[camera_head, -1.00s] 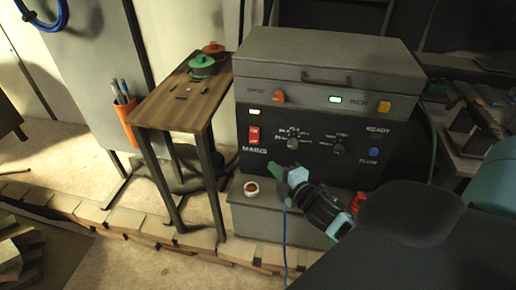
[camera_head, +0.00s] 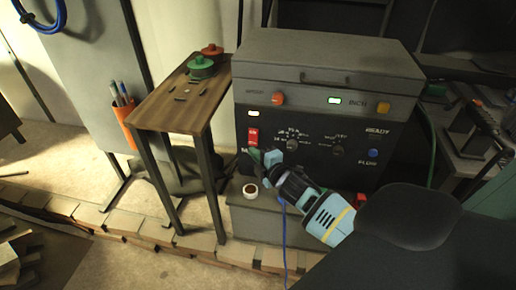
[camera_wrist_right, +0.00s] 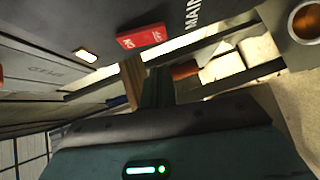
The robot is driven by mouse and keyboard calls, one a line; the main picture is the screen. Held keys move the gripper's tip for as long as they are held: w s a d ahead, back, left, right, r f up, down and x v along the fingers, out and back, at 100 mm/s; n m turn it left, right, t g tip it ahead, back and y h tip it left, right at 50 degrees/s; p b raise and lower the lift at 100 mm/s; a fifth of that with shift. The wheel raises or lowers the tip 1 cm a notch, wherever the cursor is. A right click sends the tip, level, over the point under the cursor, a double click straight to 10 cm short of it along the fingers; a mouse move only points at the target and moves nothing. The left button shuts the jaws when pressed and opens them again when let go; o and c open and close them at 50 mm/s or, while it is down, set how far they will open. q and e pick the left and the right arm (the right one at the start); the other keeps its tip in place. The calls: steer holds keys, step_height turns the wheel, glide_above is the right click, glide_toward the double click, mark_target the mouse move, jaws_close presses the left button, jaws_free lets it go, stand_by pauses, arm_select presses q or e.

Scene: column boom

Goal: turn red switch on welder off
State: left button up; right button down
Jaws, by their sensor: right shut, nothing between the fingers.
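The welder (camera_head: 318,75) is a grey box with a dark front panel, on a grey stand. Its red switch (camera_head: 253,135) is on the panel's left side, below a lit white lamp (camera_head: 253,114). In the right wrist view the red switch (camera_wrist_right: 141,37) appears above the gripper, with white lettering; I cannot tell which side is pressed. My right gripper (camera_head: 259,157) is shut and empty, just below the switch in the head view, and covers part of the MAINS label. In the right wrist view the gripper's fingers (camera_wrist_right: 158,86) do not visibly touch the switch. My left gripper is out of view.
A small cup (camera_head: 250,190) with brown contents stands on the ledge below the panel. A narrow wooden table (camera_head: 172,112) with green and red round items stands to the left. Knobs (camera_head: 291,145) and a blue button (camera_head: 373,153) lie right of the switch.

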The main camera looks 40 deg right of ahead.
mark_target(251, 142)
steer(key=shift+w+d+f, duration=0.2)
steer(key=shift+w+d, duration=0.4)
steer(key=shift+d, duration=0.15)
steer(key=shift+w+d+f, duration=0.2)
steer(key=shift+w+d, duration=0.4)
steer(key=shift+d, duration=0.15)
